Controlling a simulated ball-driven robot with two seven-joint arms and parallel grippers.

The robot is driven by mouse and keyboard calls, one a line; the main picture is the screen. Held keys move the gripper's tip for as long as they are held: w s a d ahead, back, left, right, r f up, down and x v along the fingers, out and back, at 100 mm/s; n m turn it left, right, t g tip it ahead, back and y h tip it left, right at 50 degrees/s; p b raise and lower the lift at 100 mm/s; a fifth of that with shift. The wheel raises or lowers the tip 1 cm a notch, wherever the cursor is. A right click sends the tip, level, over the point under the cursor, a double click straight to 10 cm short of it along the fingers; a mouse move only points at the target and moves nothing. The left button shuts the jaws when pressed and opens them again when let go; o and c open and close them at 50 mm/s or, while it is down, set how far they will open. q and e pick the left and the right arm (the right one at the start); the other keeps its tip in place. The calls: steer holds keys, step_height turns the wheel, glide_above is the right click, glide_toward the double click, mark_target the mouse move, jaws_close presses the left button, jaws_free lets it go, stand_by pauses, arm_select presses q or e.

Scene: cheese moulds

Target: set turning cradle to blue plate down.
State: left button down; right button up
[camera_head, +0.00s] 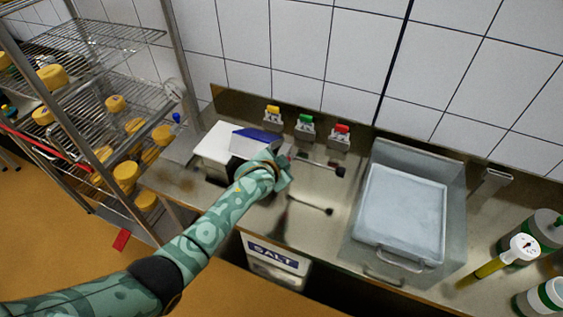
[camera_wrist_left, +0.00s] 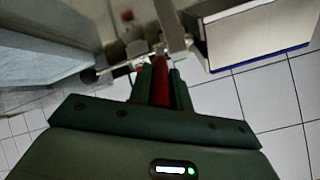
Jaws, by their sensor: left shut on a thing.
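The turning cradle (camera_head: 222,145) stands on the counter left of my left gripper, a pale boxy body with a blue plate (camera_head: 257,137) showing on its upper, wall-facing part. In the left wrist view the cradle (camera_wrist_left: 255,35) is at upper right, with the blue plate (camera_wrist_left: 262,61) seen as a thin edge. My left gripper (camera_head: 283,172) is beside the cradle. In the left wrist view its fingers (camera_wrist_left: 161,82) are shut on a red handle (camera_wrist_left: 160,90). My arm hides part of the cradle in the head view. My right gripper is out of view.
A clear tub (camera_head: 448,220) with a pale block stands right of the cradle. Yellow, green and red tagged holders (camera_head: 305,128) line the wall. Dark-ended rods (camera_head: 312,206) lie between. A wire rack (camera_head: 100,95) with cheeses is at left, a salt bin (camera_head: 275,258) below.

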arm_select(q)
steer(key=c, duration=1.3)
jaws_free()
steer(key=p+v, duration=0.4)
steer(key=v, duration=1.2)
steer(key=shift+s, duration=0.2)
